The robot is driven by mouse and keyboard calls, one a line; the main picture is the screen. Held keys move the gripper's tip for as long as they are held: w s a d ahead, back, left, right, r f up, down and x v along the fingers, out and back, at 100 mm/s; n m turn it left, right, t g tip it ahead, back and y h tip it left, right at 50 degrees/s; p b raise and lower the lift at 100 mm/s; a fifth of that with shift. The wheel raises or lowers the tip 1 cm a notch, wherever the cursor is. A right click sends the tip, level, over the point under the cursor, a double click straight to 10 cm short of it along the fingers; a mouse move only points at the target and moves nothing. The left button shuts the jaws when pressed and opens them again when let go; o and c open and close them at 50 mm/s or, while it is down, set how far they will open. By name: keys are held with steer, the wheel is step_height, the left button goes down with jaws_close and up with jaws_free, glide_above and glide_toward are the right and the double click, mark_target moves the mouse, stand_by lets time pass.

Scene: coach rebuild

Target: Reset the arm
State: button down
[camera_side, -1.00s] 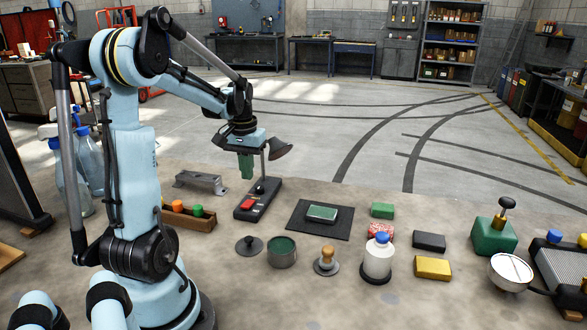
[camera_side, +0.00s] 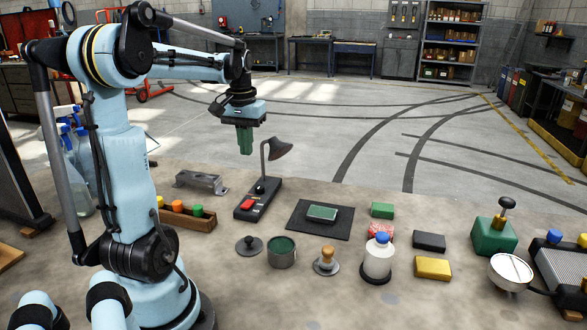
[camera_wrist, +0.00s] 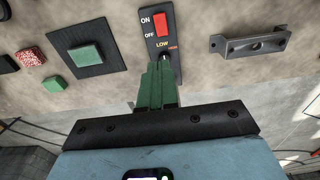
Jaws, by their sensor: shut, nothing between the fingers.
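My gripper (camera_side: 245,141) hangs in the air above the work surface, its green fingers shut and empty, pointing down. The switch box (camera_side: 252,208) is black with a red rocker switch (camera_side: 247,205). In the wrist view my green fingers (camera_wrist: 158,75) are together and overlap the lower part of the switch box (camera_wrist: 152,42), hiding part of it. The box shows ON, OFF and LOW labels beside the red switch (camera_wrist: 162,24).
A black mat (camera_side: 335,232) with a green block (camera_side: 322,213) lies right of the box. A metal bracket (camera_side: 201,182) and a wooden tray (camera_side: 188,221) lie left. A tin (camera_side: 282,252), stamp (camera_side: 327,261) and bottle (camera_side: 378,258) stand in front.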

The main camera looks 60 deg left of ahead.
steer(key=w+d+f+m+t, duration=0.2)
steer(key=d+m+t, duration=0.15)
steer(key=d, duration=1.05)
steer(key=w+d+f+m+t, duration=0.1)
steer(key=d+f+m+t, duration=0.3)
steer(key=d, duration=1)
step_height(320, 180, up, 6)
steer(key=n+g+h, duration=0.1)
steer(key=n+g, duration=0.7)
steer(key=g, duration=0.1)
glide_above(245, 206)
steer(key=w+a, duration=0.2)
steer(key=f, duration=0.4)
steer(key=s+d+f, duration=0.1)
steer(key=f, duration=0.8)
steer(key=shift+s+d+f, duration=0.2)
steer(key=shift+d+f, duration=0.05)
steer(key=shift+f, duration=0.15)
steer(key=shift+s+d+f+t+y, duration=0.15)
steer(key=shift+f+t+y, duration=0.2)
steer(key=shift+t, duration=0.15)
steer(key=shift+s+d+f+t+y, duration=0.15)
steer(key=shift+f+t+y, duration=0.1)
steer(key=shift+t+y, duration=0.15)
